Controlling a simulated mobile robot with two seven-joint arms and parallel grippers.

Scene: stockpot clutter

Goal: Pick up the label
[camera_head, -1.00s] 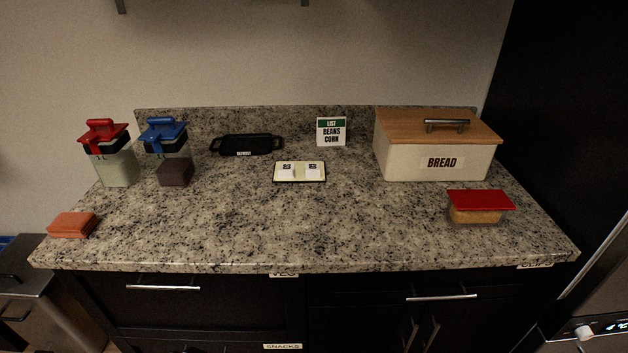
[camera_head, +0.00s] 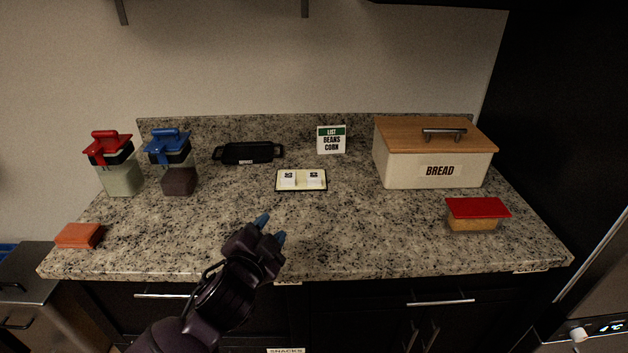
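My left gripper (camera_head: 271,229) is over the front part of the counter, below and left of the tray in the picture. Its two blue fingertips are apart with nothing between them. It is clear of the tray. My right gripper is not in view.
Behind the tray stand a black pan (camera_head: 249,153) and a list card (camera_head: 331,140). A bread box (camera_head: 432,168) and a red-lidded container (camera_head: 475,215) are on the right. Red-lidded (camera_head: 120,176) and blue-lidded (camera_head: 178,180) jugs and an orange sponge (camera_head: 79,235) are on the left.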

